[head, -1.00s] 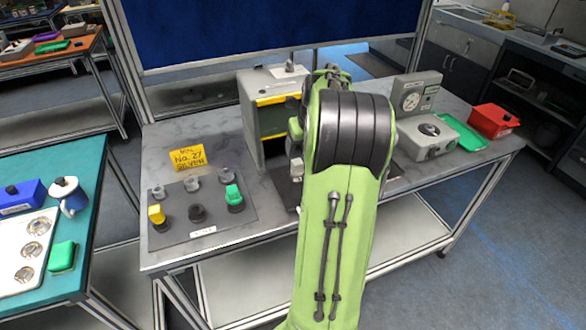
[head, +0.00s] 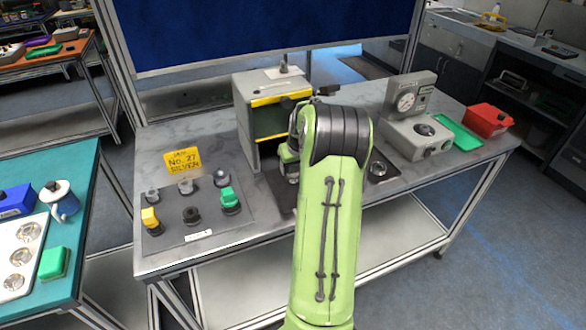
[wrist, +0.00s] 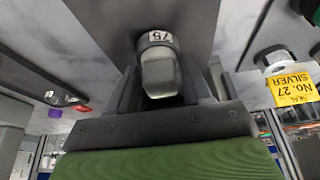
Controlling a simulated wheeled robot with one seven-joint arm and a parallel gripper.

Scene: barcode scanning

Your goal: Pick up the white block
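A pale grey-white block (wrist: 160,74) with a small dark-printed label shows in the wrist view, between the two dark fingers of my gripper (wrist: 160,88). The fingers lie along both its sides; whether they press on it I cannot tell. A dark grey surface lies beyond it. In the head view my gripper (head: 290,170) is low over the grey bench, in front of the grey cabinet with yellow trim (head: 245,118). My green arm hides part of that area, and I cannot make out the block there.
A dark panel with yellow, green and grey knobs (head: 215,228) and a yellow No. 27 sign (head: 182,160) stand left on the bench. A gauge device (head: 418,136), green tray (head: 458,133) and red box (head: 488,121) are at right. A round metal part (head: 379,170) lies beside my arm.

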